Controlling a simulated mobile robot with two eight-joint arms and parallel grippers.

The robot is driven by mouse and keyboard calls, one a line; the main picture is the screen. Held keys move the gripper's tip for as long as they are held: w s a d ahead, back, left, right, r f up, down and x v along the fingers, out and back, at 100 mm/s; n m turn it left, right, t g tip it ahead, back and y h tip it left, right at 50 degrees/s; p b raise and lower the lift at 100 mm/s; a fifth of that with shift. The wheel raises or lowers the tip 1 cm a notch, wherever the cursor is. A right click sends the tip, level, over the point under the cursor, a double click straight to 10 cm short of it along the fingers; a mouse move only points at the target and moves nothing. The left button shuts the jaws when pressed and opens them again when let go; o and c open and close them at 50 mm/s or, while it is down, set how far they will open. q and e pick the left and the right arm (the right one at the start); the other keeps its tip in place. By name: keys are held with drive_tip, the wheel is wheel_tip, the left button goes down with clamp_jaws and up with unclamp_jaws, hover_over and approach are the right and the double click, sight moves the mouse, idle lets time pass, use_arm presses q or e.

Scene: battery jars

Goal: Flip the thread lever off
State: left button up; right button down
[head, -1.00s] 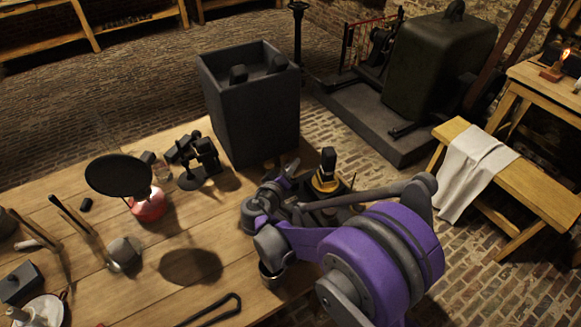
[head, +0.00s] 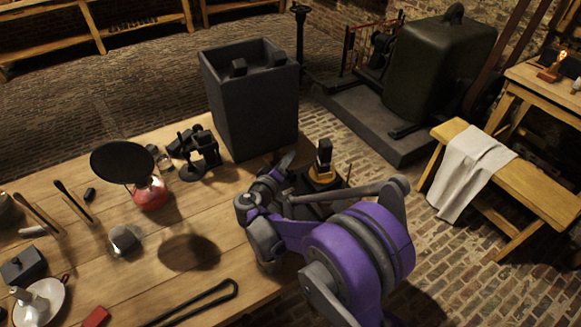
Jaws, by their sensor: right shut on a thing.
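A small dark device with a black upright block and a yellow ring (head: 322,170) stands near the table's right edge, just beyond my right arm. My right gripper (head: 278,172) is at the left side of this device, low over the table. It is shut on a small part there, by its place the thread lever, but my gripper and wrist hide that part. I cannot tell which way the lever lies. My left gripper is not in view.
A tall dark open box (head: 250,105) stands close behind my right gripper. A black round plate over a red burner (head: 150,193) and a small black stand (head: 200,155) are to the left. A black rod loop (head: 200,300) lies at the front. Bare wood lies between.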

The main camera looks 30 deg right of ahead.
idle(0.3)
drive_tip(key=c, duration=0.7)
unclamp_jaws()
drive_tip(key=v, duration=0.7)
drive_tip(key=shift+s+a, duration=0.15)
drive_tip(key=shift+a, duration=0.1)
